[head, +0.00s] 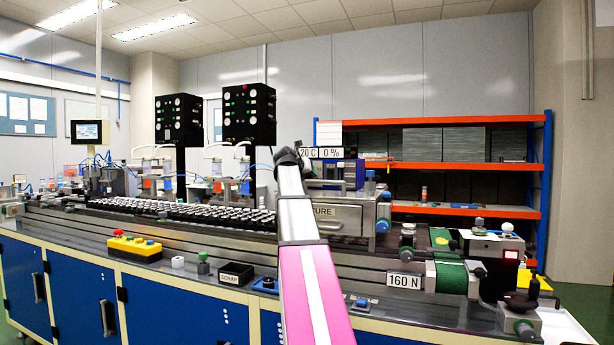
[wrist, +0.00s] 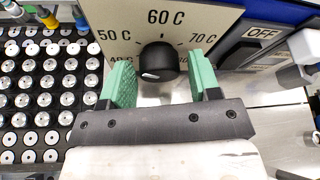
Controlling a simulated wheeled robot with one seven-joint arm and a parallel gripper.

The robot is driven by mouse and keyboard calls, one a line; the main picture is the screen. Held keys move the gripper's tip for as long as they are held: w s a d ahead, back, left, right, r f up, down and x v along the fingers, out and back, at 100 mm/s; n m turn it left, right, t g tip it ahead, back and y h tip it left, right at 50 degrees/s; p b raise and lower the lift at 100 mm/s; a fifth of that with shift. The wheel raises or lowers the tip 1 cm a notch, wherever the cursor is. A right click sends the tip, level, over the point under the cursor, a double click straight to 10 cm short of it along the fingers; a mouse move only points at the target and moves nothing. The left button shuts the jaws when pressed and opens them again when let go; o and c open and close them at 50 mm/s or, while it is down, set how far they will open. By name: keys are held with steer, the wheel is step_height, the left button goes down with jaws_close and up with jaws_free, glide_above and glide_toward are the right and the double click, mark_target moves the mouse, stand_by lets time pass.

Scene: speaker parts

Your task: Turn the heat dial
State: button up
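The heat dial (wrist: 157,62) is a black round knob with a white mark on a beige panel (wrist: 205,18) in the wrist view. The panel is printed with 40 C, 50 C, 60 C and 70 C. The white mark sits on the knob's lower left side, toward the 40 C label. My gripper (wrist: 162,82) has two green fingers, spread apart, one on each side of the knob with gaps between. In the head view, my arm's end hides the dial; displays there read 20 C and 0 % (head: 330,153).
A black switch marked OFF (wrist: 240,50) is right of the panel in the wrist view. A tray of several black and white round parts (wrist: 40,100) lies to the left. In the head view, a scrap box (head: 236,273) stands on the bench and an orange shelf (head: 440,165) behind.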

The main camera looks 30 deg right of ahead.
steer(key=c, duration=0.6)
steer(key=m+t+y, duration=0.1)
steer(key=m, duration=0.1)
steer(key=m+t+y, duration=0.1)
steer(key=m, duration=0.1)
steer(key=shift+s+m, duration=0.15)
steer(key=shift+m, duration=0.15)
steer(key=m+t, duration=0.1)
steer(key=m, duration=0.1)
steer(key=m+t+y, duration=0.1)
steer(key=shift+d+f+m+t+y, duration=0.1)
steer(key=shift+m+t+y, duration=0.2)
steer(key=shift+m+t, duration=0.1)
stand_by(0.5)
